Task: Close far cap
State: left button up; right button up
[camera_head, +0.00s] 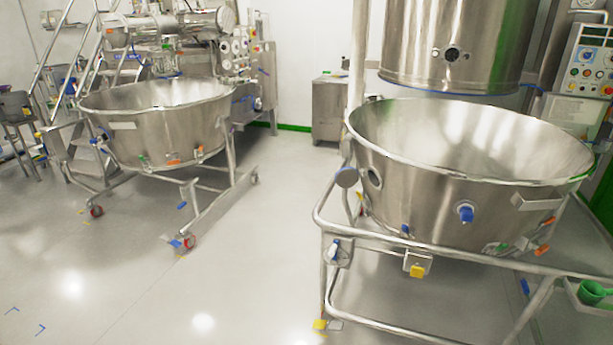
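A large steel bowl (420,200) stands on a wheeled tubular frame at the right. On its left side is a small round port (374,177) with a dark opening. A flat grey round disc (347,178), which looks like a cap, stands out to the left of this port, apart from the opening. A blue knob-like fitting (466,214) sits on the front of the bowl. I cannot tell which part is the far cap. Neither of my grippers is in view.
A second steel bowl (170,135) on a wheeled frame stands at the back left, near metal stairs (85,90). A steel cabinet (328,110) is against the back wall. A control panel (590,60) is at the right. The floor (110,270) at the front left is clear.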

aim_at(347, 178)
jog(key=i+j+u, duration=0.1)
jog(key=i+u, duration=0.4)
jog(key=i, duration=2.95)
jog(key=i+j+z, duration=0.1)
jog(key=i, duration=1.25)
jog(key=i+z, duration=0.15)
jog(key=z, duration=3.5)
